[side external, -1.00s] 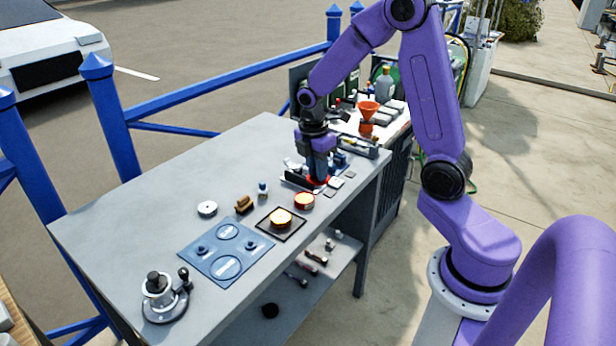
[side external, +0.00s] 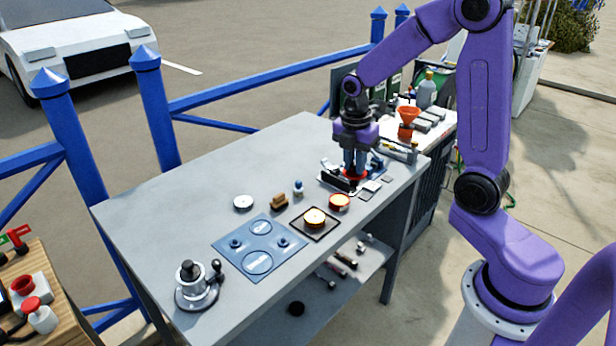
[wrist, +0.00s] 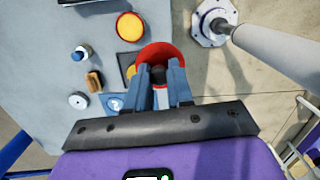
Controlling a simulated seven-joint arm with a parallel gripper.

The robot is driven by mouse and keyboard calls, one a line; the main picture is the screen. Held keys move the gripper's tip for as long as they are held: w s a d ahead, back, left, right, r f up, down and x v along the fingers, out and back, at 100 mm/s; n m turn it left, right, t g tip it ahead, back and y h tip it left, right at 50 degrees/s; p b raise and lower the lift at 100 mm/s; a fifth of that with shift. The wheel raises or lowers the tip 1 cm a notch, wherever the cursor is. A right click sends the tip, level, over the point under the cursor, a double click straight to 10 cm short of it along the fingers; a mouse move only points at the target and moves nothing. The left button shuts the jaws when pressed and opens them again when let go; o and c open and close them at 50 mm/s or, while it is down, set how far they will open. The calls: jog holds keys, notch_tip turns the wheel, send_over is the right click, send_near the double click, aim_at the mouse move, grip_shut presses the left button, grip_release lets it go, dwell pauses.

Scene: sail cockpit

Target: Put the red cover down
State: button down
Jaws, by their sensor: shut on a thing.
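My gripper (side external: 355,166) points down over the far right end of the grey table, above a cluster of dark tools and grey plates. It is shut on the black knob of the red cover (side external: 345,174). In the wrist view the red cover (wrist: 152,51) is a round red disc beyond my fingertips (wrist: 160,74), with the dark knob between them. The fingers hide part of it. I cannot tell whether its underside touches anything. A red-rimmed yellow round pot (side external: 340,201) stands nearby. Another yellow-topped round pot (side external: 315,216) sits on a dark square tray (side external: 322,236).
A blue mat (side external: 285,246) lies at mid-table. A white disc (side external: 243,203), a brown brush (side external: 279,202) and a small blue-capped bottle (side external: 298,188) stand behind it. A metal winch (side external: 192,288) stands at the near corner. The table's left and back area is clear.

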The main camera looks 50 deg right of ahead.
jog(key=w+d+f+n, duration=0.2)
jog(key=w+n, duration=0.3)
jog(key=w, duration=0.5)
send_over(299, 177)
jog(key=shift+n+t, duration=0.3)
jog(key=f, duration=0.9)
jog(key=shift+s+a+f, duration=0.15)
jog(key=shift+s+a, duration=0.05)
jog(key=shift+s, duration=0.05)
jog(key=shift+w+f, duration=0.2)
jog(key=shift+f, duration=1.6)
jog(key=c, duration=1)
grip_release()
jog(key=shift+f, duration=0.15)
